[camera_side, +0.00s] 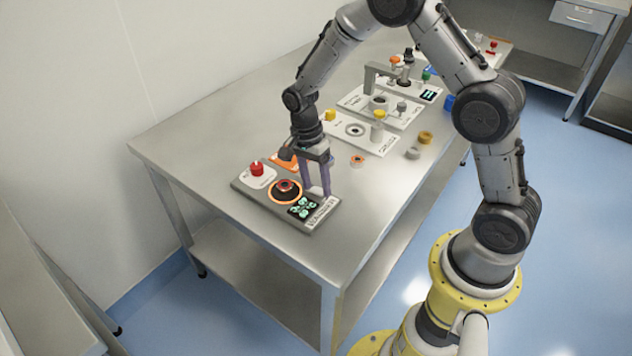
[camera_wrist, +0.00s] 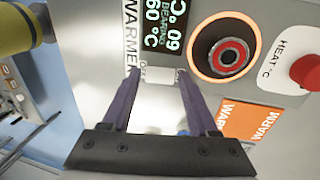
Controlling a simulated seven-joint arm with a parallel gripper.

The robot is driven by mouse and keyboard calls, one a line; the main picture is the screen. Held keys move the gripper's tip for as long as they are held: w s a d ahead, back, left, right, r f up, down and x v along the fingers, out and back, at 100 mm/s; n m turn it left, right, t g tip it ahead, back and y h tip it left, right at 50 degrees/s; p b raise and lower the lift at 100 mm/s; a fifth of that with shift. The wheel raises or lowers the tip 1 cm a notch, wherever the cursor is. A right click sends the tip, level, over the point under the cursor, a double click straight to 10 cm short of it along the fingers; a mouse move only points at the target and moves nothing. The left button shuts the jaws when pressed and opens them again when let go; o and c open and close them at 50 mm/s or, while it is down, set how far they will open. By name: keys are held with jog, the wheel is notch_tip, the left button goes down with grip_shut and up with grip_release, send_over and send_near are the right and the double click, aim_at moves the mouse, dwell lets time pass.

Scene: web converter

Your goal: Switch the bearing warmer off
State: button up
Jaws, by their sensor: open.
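The bearing warmer (camera_side: 247,190) is a grey panel near the table's left corner. In the wrist view it has a red knob (camera_wrist: 309,72) marked HEAT °C, an orange-lit ring (camera_wrist: 199,62) around a dark seat with a red-rimmed ring part, and a lit display (camera_wrist: 165,45) reading 60 °C. A small pale block (camera_wrist: 158,76), perhaps a switch, sits by the WARMER lettering. My gripper (camera_side: 317,192) points down over the panel's right end. Its purple fingers (camera_wrist: 158,84) are open, one on each side of the pale block. I cannot tell whether they touch it.
An orange WARM plate (camera_wrist: 250,120) lies beside the ring. Behind the warmer, a white station (camera_side: 357,133) with yellow-topped parts and another with a grey bracket (camera_side: 370,80) stand on the table. Loose rings (camera_side: 425,137) lie near the right edge. The table's front left is clear.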

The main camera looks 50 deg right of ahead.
jog(key=shift+c, duration=0.3)
grip_shut()
jog(key=shift+s+t, duration=0.25)
jog(key=shift+t, duration=0.8)
jog(key=shift+s+t, duration=0.25)
jog(key=shift+t, duration=0.8)
jog(key=shift+o, duration=0.3)
grip_release()
notch_tip(320, 180, up, 14)
jog(key=s, duration=0.2)
jog(key=shift+s+f, duration=0.15)
jog(key=shift+s, duration=0.15)
